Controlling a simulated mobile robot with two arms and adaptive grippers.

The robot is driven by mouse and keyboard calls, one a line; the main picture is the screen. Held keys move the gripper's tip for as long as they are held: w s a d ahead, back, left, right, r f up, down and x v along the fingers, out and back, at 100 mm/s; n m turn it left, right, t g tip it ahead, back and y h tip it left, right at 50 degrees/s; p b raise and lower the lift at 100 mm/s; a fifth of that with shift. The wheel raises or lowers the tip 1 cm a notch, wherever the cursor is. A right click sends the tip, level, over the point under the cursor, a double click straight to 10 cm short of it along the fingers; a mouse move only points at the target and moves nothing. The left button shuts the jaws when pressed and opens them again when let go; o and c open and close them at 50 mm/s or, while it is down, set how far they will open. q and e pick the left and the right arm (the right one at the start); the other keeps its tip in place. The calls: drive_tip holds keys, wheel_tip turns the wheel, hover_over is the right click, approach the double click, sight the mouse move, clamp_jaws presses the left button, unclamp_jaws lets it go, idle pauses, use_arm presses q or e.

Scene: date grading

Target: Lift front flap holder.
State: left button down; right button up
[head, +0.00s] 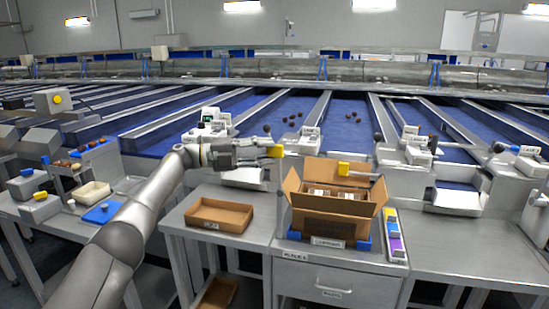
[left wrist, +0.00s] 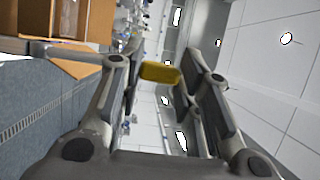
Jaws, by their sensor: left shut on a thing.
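My left gripper (head: 268,150) is shut on a small yellow block (head: 276,151), left of and above the open cardboard box. In the left wrist view the yellow block (left wrist: 160,73) sits between the two fingers. I take it to be the flap holder's grip; the rest of the holder is hard to make out. The cardboard box (head: 325,229) stands on the workbench with its flaps spread and packs inside. Part of the box shows in the left wrist view (left wrist: 75,20). My right gripper is not in view.
An empty brown tray (head: 219,229) lies left of the box. A strip of coloured blocks (head: 395,235) stands right of it. The steel bench farther right (head: 460,235) is mostly clear. Blue sorting lanes with weighing machines lie behind.

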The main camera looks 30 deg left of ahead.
use_arm(q)
drive_tip(key=shift+s+a+f+n+t+h+b, duration=0.2)
drive_tip(key=shift+a+f+n+t+h+b, duration=0.2)
drive_tip(key=shift+a+h+b, duration=0.3)
drive_tip(key=shift+a, duration=0.1)
drive_tip(key=c, duration=1)
unclamp_jaws()
drive_tip(key=shift+a, duration=0.1)
drive_tip(key=shift+c, duration=0.2)
drive_tip(key=v, duration=1.2)
drive_tip(key=shift+f, duration=0.1)
